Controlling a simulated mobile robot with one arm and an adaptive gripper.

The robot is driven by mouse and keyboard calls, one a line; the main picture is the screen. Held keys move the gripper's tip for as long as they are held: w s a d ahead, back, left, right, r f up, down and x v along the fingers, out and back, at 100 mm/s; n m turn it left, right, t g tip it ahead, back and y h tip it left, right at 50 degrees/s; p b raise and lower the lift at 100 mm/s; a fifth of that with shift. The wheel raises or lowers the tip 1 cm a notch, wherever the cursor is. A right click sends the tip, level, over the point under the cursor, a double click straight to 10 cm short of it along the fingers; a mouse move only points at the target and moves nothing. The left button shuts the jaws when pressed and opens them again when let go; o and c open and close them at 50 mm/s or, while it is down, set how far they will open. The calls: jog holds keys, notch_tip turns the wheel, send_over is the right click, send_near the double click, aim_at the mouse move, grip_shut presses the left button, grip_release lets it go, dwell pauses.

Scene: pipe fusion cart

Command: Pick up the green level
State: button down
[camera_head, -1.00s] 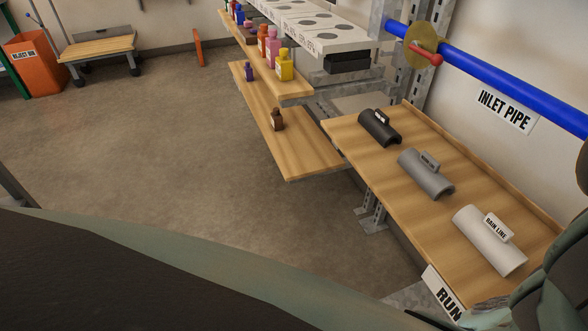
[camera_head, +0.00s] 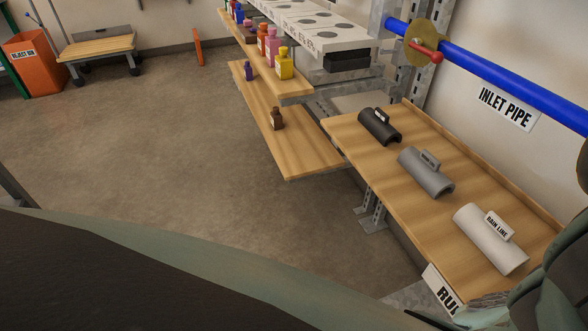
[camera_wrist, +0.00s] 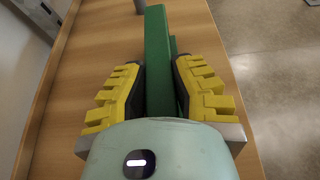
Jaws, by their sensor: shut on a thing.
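In the wrist view, a long green bar, the green level (camera_wrist: 158,62), lies between the yellow-padded fingers of my gripper (camera_wrist: 160,88). The fingers are shut on it from both sides. Its far end sticks out past the fingertips, and its near end is hidden behind my gripper's body. A wooden surface lies beneath it; I cannot tell whether the level touches it. The level and my gripper do not show in the head view.
The head view shows a wooden shelf (camera_head: 400,197) with dark, grey and white half-pipe pieces at right. A blue pipe (camera_head: 500,75) runs above it. Bottles stand on shelves further back. An orange bin (camera_head: 32,62) is far left. The floor between is clear.

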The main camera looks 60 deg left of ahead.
jog(key=s+a, duration=0.4)
jog(key=s, duration=1.3)
jog(key=shift+b, duration=0.45)
dwell(0.8)
